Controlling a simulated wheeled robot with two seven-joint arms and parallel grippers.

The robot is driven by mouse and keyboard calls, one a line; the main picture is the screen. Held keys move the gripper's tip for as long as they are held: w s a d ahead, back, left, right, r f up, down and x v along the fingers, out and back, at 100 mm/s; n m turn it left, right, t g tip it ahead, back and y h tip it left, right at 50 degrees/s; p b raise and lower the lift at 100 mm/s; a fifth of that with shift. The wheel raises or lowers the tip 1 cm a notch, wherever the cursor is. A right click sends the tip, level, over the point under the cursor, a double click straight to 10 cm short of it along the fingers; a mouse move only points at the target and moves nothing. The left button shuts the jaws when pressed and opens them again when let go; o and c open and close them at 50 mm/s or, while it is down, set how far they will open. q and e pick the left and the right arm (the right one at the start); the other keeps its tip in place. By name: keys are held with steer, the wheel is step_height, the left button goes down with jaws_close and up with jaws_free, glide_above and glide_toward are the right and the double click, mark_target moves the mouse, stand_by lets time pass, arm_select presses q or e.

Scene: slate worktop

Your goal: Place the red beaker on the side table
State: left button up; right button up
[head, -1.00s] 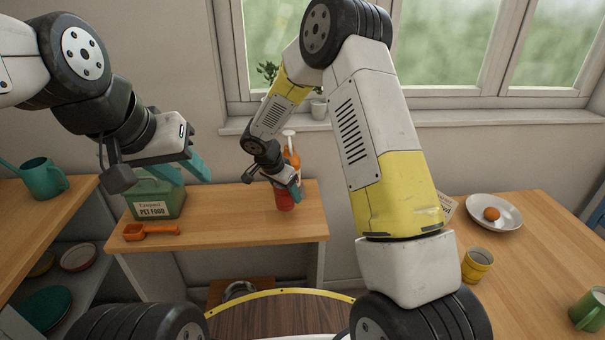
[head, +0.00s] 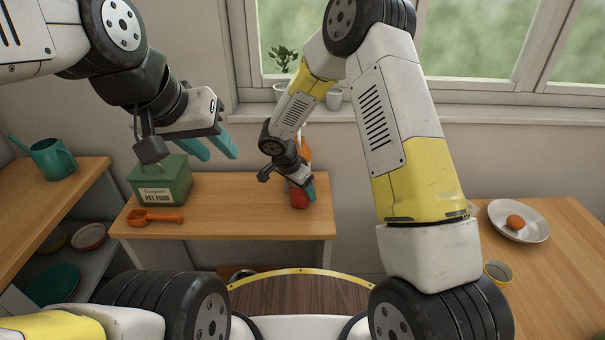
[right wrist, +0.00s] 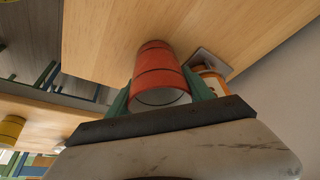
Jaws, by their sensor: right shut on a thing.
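The red beaker (head: 298,199) is held in my right gripper (head: 306,188) over the right part of the wooden side table (head: 240,205). In the right wrist view the red beaker (right wrist: 158,75) sits between the green fingers, with the tabletop (right wrist: 110,40) beyond it. I cannot tell whether its base touches the wood. My left gripper (head: 212,148) is open and empty, in the air near the green pet food box.
The side table's middle is clear.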

steer(key=o, duration=1.2)
steer(key=v, duration=1.2)
steer(key=shift+r, duration=0.2)
